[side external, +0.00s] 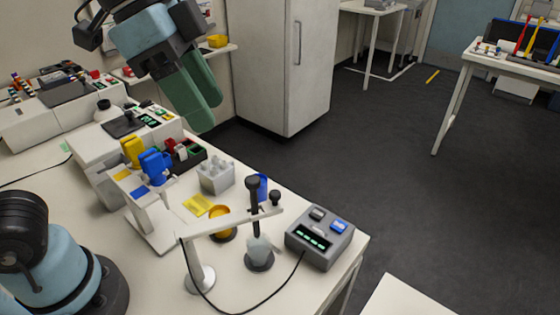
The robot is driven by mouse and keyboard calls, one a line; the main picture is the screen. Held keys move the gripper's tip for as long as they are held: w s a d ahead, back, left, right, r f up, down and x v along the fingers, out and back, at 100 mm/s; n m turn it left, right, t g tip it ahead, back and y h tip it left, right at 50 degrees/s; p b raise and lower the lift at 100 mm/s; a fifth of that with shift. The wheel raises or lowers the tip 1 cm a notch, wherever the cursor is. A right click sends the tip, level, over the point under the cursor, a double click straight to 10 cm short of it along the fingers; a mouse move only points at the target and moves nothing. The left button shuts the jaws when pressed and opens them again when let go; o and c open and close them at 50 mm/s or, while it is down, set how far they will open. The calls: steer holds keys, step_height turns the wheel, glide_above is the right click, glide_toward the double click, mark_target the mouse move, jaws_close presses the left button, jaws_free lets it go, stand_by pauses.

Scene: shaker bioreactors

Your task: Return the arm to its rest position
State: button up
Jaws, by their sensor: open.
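My gripper (206,112) hangs from my arm at the upper left of the side external view, above the bench and in front of the white cabinet. Its two green fingers point down and to the right. They are open, with nothing seen between them. My fingers are apart from the items on the white bench (160,262) below. My blue arm base stands at the lower left of the bench.
On the bench stand a rack with blue and yellow items (155,165), a white box (216,178), a clamp stand (197,270) holding a vessel, and a grey control box (318,238) with a cable. A white cabinet (280,60) stands behind. The floor at right is mostly clear.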

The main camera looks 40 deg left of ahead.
mark_target(248, 186)
steer(key=shift+f, duration=0.15)
steer(key=shift+x, duration=5.9)
steer(key=shift+a, duration=0.1)
steer(key=v, duration=1.2)
steer(key=x, duration=1.2)
step_height(248, 186, down, 4)
steer(key=shift+r, duration=0.1)
steer(key=v, duration=1.1)
steer(key=shift+s, duration=0.1)
